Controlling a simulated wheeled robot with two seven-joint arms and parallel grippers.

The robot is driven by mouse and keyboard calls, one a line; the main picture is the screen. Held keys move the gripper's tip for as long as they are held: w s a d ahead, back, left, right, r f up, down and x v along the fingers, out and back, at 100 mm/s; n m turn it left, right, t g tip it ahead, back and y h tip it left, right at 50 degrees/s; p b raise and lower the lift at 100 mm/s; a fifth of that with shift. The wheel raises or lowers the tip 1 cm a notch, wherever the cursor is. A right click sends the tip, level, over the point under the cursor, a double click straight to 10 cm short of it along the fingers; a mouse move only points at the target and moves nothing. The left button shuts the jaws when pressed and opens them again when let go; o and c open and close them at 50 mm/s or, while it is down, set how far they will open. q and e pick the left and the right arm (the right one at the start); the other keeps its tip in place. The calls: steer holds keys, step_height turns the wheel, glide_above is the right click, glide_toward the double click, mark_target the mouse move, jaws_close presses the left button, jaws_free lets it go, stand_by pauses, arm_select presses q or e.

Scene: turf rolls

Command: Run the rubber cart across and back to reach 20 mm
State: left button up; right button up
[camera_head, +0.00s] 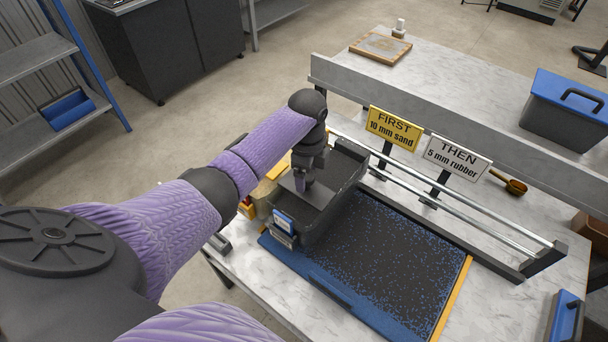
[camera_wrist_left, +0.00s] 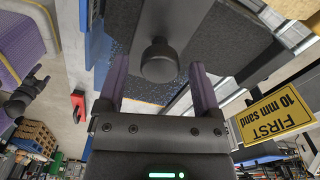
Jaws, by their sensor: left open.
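The dark grey cart (camera_head: 345,172) stands at the left end of the two metal rails (camera_head: 470,222), over the left part of the bed. The bed (camera_head: 400,262) has a black surface speckled with blue, with a blue border and a yellow right edge. My left gripper (camera_head: 303,181) is over the cart's left part, pointing down. In the left wrist view its open fingers (camera_wrist_left: 160,88) lie either side of a round black knob (camera_wrist_left: 159,60); I cannot tell whether they touch it. The yellow sign (camera_head: 394,128) reads "FIRST 10 mm sand"; the white sign (camera_head: 457,158) reads "THEN 5 mm rubber".
A blue-lidded bin (camera_head: 567,108) stands on the table's right side. A brass-coloured scoop (camera_head: 514,186) lies behind the rails. A wooden-framed board (camera_head: 381,47) and a small white item (camera_head: 400,27) are at the back. The rails right of the cart are clear.

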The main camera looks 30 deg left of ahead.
arm_select(q)
step_height(320, 180, down, 2)
steer(key=shift+c, duration=0.2)
jaws_close()
stand_by(0.4)
